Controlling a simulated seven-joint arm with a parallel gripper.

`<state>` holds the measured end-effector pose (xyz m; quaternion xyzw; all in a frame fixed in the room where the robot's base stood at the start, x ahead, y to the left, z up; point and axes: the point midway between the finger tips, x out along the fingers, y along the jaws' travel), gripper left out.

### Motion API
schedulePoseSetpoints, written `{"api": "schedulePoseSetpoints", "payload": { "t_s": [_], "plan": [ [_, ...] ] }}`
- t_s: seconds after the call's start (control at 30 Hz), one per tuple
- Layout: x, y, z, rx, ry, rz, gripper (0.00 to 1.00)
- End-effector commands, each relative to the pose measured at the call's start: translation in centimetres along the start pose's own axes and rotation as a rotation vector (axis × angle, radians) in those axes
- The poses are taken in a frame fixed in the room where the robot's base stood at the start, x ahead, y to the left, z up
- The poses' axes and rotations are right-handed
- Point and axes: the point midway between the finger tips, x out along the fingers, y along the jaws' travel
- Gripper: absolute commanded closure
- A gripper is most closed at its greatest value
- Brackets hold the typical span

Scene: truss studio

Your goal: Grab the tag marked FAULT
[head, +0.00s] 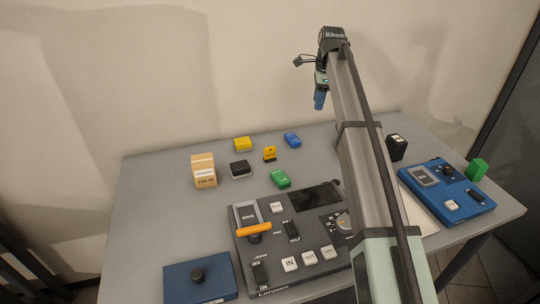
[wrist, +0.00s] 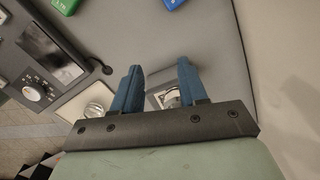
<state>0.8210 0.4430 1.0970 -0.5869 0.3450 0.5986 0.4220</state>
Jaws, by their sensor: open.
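A small yellow tag-like piece (head: 269,154) with dark markings stands upright towards the back of the table in the head view. Its lettering is too small to read, so I cannot tell whether it says FAULT. My gripper (head: 319,99) is high above the back of the table, to the right of this piece and apart from it. In the wrist view my gripper (wrist: 160,68) has its two blue fingers spread with nothing held between them. The yellow piece does not show in the wrist view.
Yellow (head: 242,144), black (head: 240,169), blue (head: 292,140) and green (head: 280,179) blocks lie around the yellow piece. A cardboard box (head: 204,171) stands left. A large control panel (head: 275,270) fills the front. A blue device (head: 465,208) and black box (head: 397,147) are right.

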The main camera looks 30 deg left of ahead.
Motion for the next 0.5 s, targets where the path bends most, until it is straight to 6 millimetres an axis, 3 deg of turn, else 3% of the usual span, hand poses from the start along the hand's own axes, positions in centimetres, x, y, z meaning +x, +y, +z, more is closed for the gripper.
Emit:
{"api": "schedulePoseSetpoints", "payload": {
  "t_s": [0.03, 0.2, 0.33, 0.5],
  "plan": [
    [1.2, 0.7, 2.7, -0.067, 0.008, 0.015, 0.57],
    [4.2, 2.8, 9.8, -0.269, 0.032, 0.059, 0.57],
    [5.7, 4.2, 13.5, -0.379, 0.044, 0.082, 0.57],
    [6.7, 5.1, 15.8, -0.449, 0.053, 0.097, 0.57]
  ]
}}
